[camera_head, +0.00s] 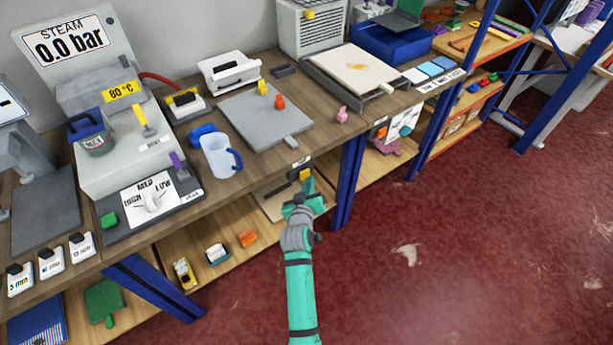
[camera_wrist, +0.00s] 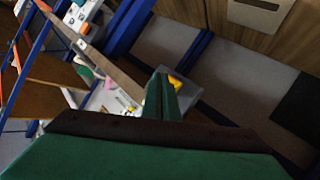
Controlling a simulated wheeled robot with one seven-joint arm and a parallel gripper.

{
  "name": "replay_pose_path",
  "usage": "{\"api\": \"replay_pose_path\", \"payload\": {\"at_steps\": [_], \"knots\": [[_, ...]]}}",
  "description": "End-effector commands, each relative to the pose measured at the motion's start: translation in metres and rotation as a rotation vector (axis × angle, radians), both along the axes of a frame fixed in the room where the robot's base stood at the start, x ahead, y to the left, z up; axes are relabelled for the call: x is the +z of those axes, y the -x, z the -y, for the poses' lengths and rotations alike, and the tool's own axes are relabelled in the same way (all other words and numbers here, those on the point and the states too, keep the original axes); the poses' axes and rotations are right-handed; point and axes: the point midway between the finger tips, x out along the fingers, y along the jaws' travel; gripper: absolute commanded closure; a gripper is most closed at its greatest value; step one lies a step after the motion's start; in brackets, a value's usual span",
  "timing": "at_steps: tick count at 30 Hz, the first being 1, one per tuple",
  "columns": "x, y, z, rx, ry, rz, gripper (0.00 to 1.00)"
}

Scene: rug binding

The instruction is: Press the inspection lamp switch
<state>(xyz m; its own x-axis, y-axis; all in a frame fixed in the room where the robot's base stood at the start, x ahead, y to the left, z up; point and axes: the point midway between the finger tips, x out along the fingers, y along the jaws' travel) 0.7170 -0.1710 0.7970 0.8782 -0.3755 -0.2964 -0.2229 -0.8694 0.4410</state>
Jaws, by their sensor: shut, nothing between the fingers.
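I cannot make out with certainty an inspection lamp or its switch in either view. My gripper (camera_head: 301,192), at the end of my teal arm, is in front of the workbench (camera_head: 262,170), near its front edge and over the lower shelf side. Its fingers are shut and empty; they also show in the wrist view (camera_wrist: 162,92), pointing at the bench area.
The bench holds a steam unit (camera_head: 125,150), a clear jug (camera_head: 220,156), a grey plate (camera_head: 262,118), a light board (camera_head: 357,68) and small labelled blocks (camera_head: 51,262). Blue posts (camera_head: 350,180) stand at its front. The red floor (camera_head: 470,240) at right is clear.

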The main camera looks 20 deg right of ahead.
Motion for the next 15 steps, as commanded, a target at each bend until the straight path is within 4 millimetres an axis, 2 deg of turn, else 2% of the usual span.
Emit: {"api": "replay_pose_path", "payload": {"at_steps": [6,15], "knots": [[0.0007,0.0094,0.0037,-0.001,0.001,0.002,1.00],[0.0005,0.0105,0.0043,-0.001,0.000,0.000,1.00]]}}
